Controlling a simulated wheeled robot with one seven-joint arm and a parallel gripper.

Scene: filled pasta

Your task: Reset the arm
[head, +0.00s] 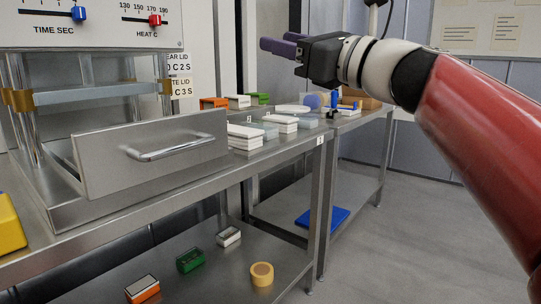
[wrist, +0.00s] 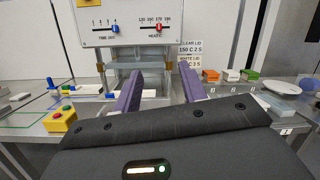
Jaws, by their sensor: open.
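My gripper (head: 283,45) is raised in the air above the right part of the steel bench (head: 200,185), with its purple fingers pointing left in the head view. In the wrist view my gripper (wrist: 159,92) shows two purple fingers spread apart with nothing between them. It is open and empty, and touches nothing that I can see. My red and white arm reaches in from the right side of the head view.
A machine with a drawer (head: 150,150) and a control panel (head: 95,22) stands at left. White-lidded trays (head: 245,137) and colored boxes (head: 213,103) lie on the bench. Several small containers (head: 262,273) sit on the lower shelf. The floor at right is clear.

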